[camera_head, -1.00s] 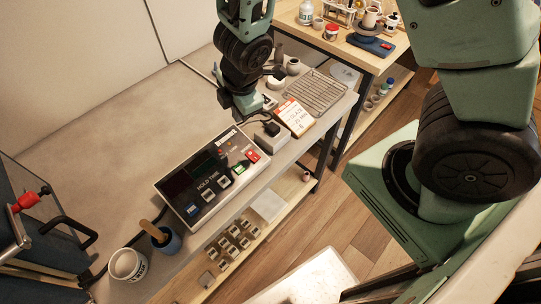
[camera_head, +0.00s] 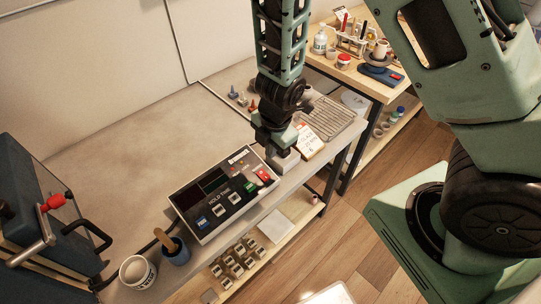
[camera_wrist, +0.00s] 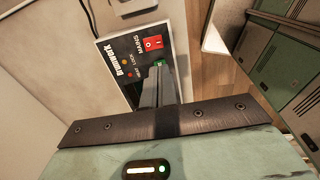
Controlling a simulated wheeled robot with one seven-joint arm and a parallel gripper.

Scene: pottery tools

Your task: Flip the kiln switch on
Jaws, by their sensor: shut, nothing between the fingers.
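The kiln controller (camera_head: 205,215) is a dark panel box with a pale rim, lying on the grey bench. Its red rocker switch (camera_head: 263,175) sits at the right end of the panel. In the wrist view the red switch (camera_wrist: 152,43), labelled MAINS, is fully visible; I cannot tell which way it is tipped. My gripper (camera_wrist: 160,74) is shut and empty. Contact cannot be told. In the head view, my gripper (camera_head: 271,156) is over the controller's right end.
A white box (camera_head: 286,163), a printed card (camera_head: 308,142) and a wire rack (camera_head: 335,117) lie right of the controller. A blue cup (camera_head: 177,252) and white pot (camera_head: 137,272) stand left. The bench behind the controller is mostly clear.

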